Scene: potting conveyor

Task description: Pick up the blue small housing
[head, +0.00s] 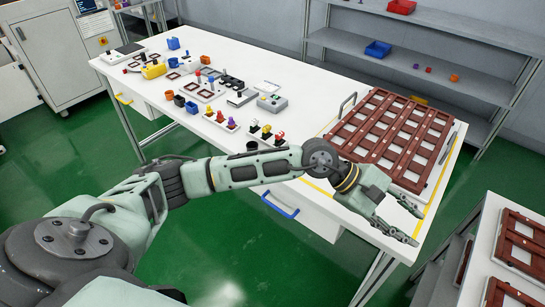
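Two blue pieces could be the blue small housing. One (173,43) stands on the far left part of the white table, and the other (191,107) is nearer the table's front edge, beside dark and orange cups. I cannot tell which one is the housing. My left gripper (417,226) is at the right front corner of the table, in front of the red-brown rack and far to the right of both blue pieces. Its two fingers are spread, with nothing between them. My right gripper is not in view.
The red-brown slotted rack (390,138) covers the table's right end. Small coloured parts and a grey box (271,102) crowd the left and middle of the white table (262,58). Behind is a grey shelf with a blue bin (377,49). Another rack (524,238) stands at lower right.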

